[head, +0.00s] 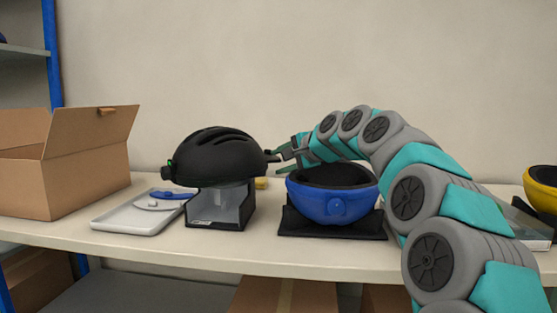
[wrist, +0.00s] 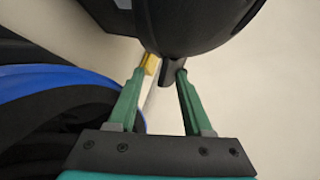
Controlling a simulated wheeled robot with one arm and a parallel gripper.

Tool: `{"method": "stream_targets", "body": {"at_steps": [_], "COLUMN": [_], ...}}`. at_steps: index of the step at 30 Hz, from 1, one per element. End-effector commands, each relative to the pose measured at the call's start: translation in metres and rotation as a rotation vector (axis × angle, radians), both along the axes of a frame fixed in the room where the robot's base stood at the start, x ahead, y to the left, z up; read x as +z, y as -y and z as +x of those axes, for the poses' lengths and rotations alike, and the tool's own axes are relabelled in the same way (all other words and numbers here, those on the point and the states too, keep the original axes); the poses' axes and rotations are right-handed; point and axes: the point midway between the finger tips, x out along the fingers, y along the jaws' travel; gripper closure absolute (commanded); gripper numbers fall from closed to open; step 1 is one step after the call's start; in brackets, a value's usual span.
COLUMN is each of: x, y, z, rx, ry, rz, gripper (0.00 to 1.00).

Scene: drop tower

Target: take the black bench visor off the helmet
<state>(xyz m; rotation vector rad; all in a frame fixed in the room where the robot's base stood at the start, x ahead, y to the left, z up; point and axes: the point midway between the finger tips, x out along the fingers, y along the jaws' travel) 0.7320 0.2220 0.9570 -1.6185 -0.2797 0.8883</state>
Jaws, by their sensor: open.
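The black helmet (head: 218,156) sits on a dark stand with a clear front (head: 222,205). A short dark tab (head: 272,157) juts from its right end; I cannot tell for sure whether it belongs to the black visor. My gripper (head: 281,161) is open at this right end, its fingers pointing left toward the tab. In the wrist view, the tab (wrist: 174,74) lies between the tips of the two green fingers (wrist: 160,76), under the rounded black shell (wrist: 190,22). The jaws are not closed on it. The helmet's far side is hidden.
A blue helmet (head: 330,204) lies upside down on a black base, close below my arm. A grey tray (head: 136,218) holds a blue and a white piece. An open cardboard box (head: 92,172) stands left. A yellow block (head: 261,183) lies behind; a yellow helmet (head: 543,187) is far right.

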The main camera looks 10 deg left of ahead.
Motion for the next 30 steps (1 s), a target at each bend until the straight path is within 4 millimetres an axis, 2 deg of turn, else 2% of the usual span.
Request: {"method": "stream_targets", "body": {"at_steps": [9, 30], "x": [-0.0014, -0.0019], "y": [-0.0015, -0.0015], "z": [0.0021, 0.0021], "rx": [-0.001, -0.001], "ry": [0.001, 0.000], "rz": [0.000, -0.001], "gripper": [0.51, 0.90]}}
